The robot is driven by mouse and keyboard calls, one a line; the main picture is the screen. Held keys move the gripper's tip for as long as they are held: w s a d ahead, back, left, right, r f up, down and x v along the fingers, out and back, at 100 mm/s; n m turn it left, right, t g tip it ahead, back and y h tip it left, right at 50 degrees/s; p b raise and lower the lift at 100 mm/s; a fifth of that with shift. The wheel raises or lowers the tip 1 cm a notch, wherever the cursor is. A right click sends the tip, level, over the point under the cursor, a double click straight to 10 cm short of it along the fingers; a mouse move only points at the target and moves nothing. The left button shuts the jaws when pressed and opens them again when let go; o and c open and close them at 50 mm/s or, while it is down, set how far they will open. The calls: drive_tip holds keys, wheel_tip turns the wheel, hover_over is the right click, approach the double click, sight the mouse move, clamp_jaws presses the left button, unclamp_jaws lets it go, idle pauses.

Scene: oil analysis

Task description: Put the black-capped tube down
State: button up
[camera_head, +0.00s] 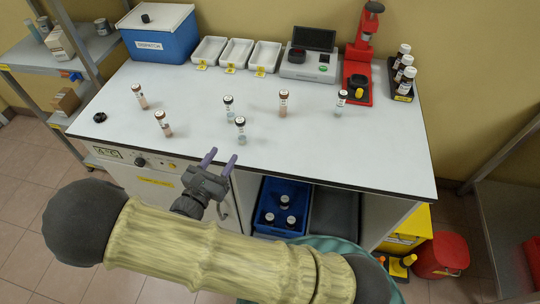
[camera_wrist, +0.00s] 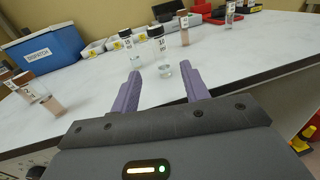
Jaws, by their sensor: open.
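A black-capped tube (camera_head: 240,131) of pale liquid stands upright on the white bench top, near its front edge. In the wrist view this tube (camera_wrist: 160,50) is just beyond my fingertips and lines up with the gap between them. My gripper (camera_head: 221,157) is open and empty at the bench's front edge; its two purple fingers (camera_wrist: 162,78) are spread apart. A third black-capped tube (camera_head: 342,102) stands farther right.
Brown-capped tubes stand at the left (camera_head: 164,124), far left (camera_head: 139,96) and centre right (camera_head: 283,104). White trays (camera_head: 237,53), a blue dispatch box (camera_head: 160,38), a grey device (camera_head: 308,65) and a red stand (camera_head: 358,85) line the back. The front right bench is clear.

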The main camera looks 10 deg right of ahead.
drive_tip(key=s+d+m+g, duration=0.4)
drive_tip(key=d+m+g, duration=0.4)
drive_tip(key=d, duration=0.1)
drive_tip(key=s+d+m+g, duration=0.3)
drive_tip(key=d+m+g, duration=0.4)
drive_tip(key=d, duration=0.2)
drive_tip(key=s+d+r+m+t+y, duration=0.1)
drive_tip(key=r+m+y, duration=0.5)
drive_tip(key=m, duration=0.8)
drive_tip(key=d+t+y, duration=0.1)
drive_tip(key=d+y, duration=0.1)
drive_tip(key=y, duration=0.1)
drive_tip(key=shift+s+d+r+m, duration=0.15)
drive_tip(key=shift+d+m, duration=0.1)
drive_tip(key=shift+m, duration=0.15)
